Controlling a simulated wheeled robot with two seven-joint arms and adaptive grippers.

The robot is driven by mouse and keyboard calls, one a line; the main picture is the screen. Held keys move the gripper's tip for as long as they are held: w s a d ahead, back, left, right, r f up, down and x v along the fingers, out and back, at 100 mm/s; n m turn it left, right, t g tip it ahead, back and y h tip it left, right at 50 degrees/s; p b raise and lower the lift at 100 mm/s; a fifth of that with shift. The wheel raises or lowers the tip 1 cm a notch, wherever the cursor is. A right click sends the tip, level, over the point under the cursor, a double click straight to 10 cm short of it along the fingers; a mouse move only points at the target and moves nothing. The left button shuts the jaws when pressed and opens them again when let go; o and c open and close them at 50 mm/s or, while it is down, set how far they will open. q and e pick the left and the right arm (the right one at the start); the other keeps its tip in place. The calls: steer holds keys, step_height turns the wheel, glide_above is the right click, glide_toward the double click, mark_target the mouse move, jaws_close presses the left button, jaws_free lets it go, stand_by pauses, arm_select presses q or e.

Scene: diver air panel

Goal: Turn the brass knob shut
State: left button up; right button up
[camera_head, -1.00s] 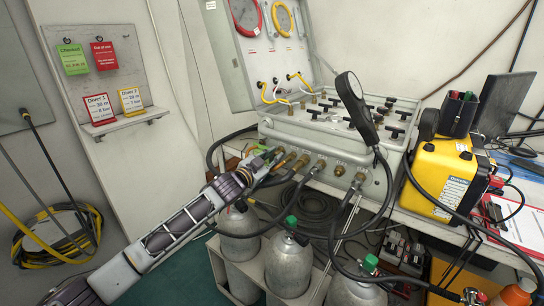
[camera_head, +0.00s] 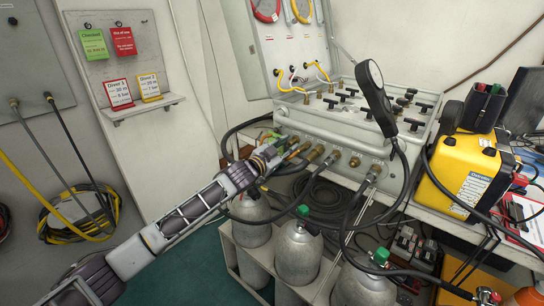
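The grey air panel box (camera_head: 345,125) stands on the bench with several brass fittings along its front face. A brass fitting (camera_head: 315,154) sits just right of my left gripper, and another brass fitting (camera_head: 355,161) is further right. I cannot tell which brass piece is the knob. My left gripper (camera_head: 288,146) reaches in from the lower left to the left end of this front face. Its fingers overlap brass-coloured parts there, and whether they grip or touch one is unclear. The fingertips are small and partly hidden. My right gripper is not in view.
Grey cylinders (camera_head: 299,255) stand below the bench. A yellow case (camera_head: 468,168) is at the right. A wall board with tags (camera_head: 125,70) is at the left.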

arm_select(q)
steer(key=v, duration=1.1)
steer(key=shift+s, duration=0.25)
steer(key=shift+a, duration=0.15)
stand_by(1.3)
